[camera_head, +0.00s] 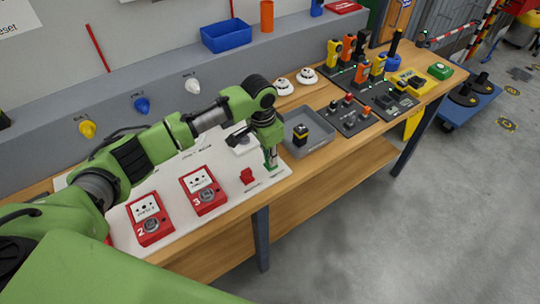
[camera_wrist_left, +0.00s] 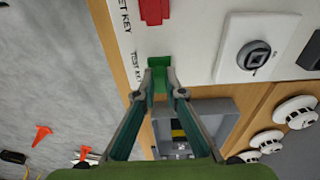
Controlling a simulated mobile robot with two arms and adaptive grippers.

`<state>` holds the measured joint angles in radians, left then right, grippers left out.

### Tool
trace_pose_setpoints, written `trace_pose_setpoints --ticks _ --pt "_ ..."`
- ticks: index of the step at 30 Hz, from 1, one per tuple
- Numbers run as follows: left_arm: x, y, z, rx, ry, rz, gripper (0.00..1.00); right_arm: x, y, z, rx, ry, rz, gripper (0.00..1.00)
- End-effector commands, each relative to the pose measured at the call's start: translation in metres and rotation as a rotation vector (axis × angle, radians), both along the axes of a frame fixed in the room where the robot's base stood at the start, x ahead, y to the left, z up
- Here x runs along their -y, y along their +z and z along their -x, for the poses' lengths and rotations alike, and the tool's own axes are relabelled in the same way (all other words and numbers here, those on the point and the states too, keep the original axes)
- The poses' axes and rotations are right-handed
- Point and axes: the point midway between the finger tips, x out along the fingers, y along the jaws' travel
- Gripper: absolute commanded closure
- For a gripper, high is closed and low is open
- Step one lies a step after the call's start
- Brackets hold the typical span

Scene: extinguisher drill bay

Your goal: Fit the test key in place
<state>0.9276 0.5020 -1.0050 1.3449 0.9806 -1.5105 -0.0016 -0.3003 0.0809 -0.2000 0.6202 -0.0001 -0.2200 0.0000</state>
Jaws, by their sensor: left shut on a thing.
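My left gripper (camera_head: 270,152) is shut on the green test key (camera_wrist_left: 159,79), pointing down over the right end of the white panel (camera_head: 225,182). In the left wrist view the fingertips (camera_wrist_left: 161,88) pinch the key beside the printed words "TEST KEY". Green also shows below the fingers in the head view; whether the key sits in the panel or just above it, I cannot tell. A red key-like piece (camera_head: 248,176) stands on the panel to the left, and shows in the wrist view (camera_wrist_left: 154,12). My right gripper is not in view.
Red call points (camera_head: 149,219) and (camera_head: 203,190) are on the panel. A white square unit with a dark round centre (camera_wrist_left: 254,56) is nearby. A grey tray (camera_head: 327,138) holding a black-and-yellow item is just right. Detectors and several tools stand beyond.

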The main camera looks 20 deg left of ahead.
Motion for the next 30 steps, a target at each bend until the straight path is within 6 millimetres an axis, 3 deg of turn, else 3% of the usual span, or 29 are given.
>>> trace_pose_setpoints --ticks 9,10,12,19,21,30 --pt "0.0002 -0.0023 -0.0001 0.000 0.000 0.000 1.00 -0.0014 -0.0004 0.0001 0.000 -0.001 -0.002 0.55" --pt "0.0002 -0.0023 -0.0001 0.000 0.000 0.000 0.82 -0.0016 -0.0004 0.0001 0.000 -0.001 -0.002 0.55" --pt "0.0002 -0.0023 -0.0001 0.000 0.000 0.000 0.70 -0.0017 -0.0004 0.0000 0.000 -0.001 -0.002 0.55" --pt "0.0000 -0.0022 -0.0001 0.000 0.000 0.000 0.70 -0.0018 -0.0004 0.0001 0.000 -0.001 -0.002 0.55" --pt "0.0000 -0.0023 0.0000 0.000 0.000 0.000 0.59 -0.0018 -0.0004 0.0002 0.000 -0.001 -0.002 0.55" --pt "-0.0001 -0.0021 0.0000 0.000 0.001 0.000 0.59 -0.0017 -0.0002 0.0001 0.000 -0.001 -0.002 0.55"
